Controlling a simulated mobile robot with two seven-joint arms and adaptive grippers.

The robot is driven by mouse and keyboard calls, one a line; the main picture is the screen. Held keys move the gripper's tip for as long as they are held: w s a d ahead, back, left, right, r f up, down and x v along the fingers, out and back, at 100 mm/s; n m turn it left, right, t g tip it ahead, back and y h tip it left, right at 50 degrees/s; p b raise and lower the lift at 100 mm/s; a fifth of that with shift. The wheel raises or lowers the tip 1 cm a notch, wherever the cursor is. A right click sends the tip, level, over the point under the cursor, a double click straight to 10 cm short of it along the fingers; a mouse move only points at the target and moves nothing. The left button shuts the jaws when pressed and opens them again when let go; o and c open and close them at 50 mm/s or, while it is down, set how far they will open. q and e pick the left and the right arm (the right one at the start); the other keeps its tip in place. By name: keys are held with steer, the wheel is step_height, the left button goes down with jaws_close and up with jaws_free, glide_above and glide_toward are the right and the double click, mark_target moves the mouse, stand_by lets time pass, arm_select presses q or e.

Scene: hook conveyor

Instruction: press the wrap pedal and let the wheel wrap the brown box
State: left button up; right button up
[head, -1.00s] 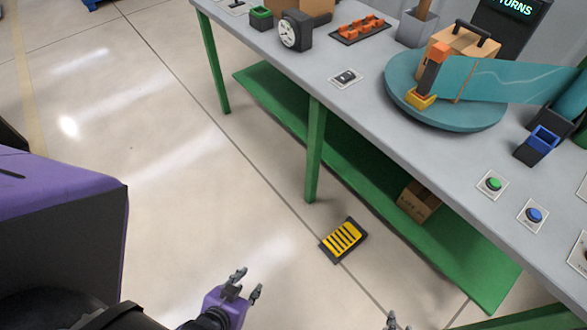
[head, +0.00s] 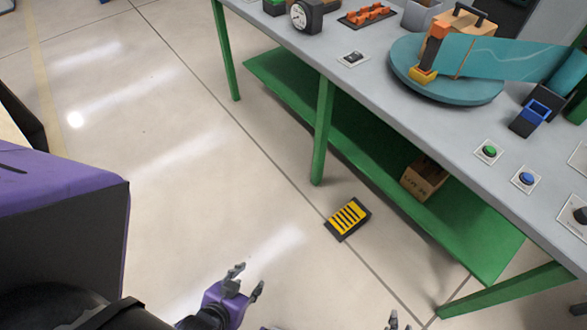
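The wrap pedal (head: 348,219), black with yellow bars, lies on the floor in front of the green-framed table. The brown box (head: 461,28) sits on the round teal wheel (head: 455,94) on the table top. A teal wrap film (head: 500,57) stretches from the box to a roll at the right edge. An orange and yellow clamp-like piece (head: 428,65) stands on the wheel at the box's near side. My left gripper (head: 247,278) is open and empty above the floor, left of and nearer than the pedal. My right gripper (head: 392,322) barely shows at the bottom edge.
The table (head: 420,130) carries a green button (head: 489,151), a blue button (head: 526,179), a gauge (head: 305,16) and a blue-black holder (head: 535,112). A carton (head: 424,178) sits on the green lower shelf (head: 470,225). The floor left of the table is clear.

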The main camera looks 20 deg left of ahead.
steer(key=shift+s, duration=0.15)
jaws_close()
steer(key=shift+s+f, duration=0.25)
steer(key=shift+s, duration=0.35)
steer(key=shift+w+r, duration=0.15)
steer(key=shift+w, duration=0.35)
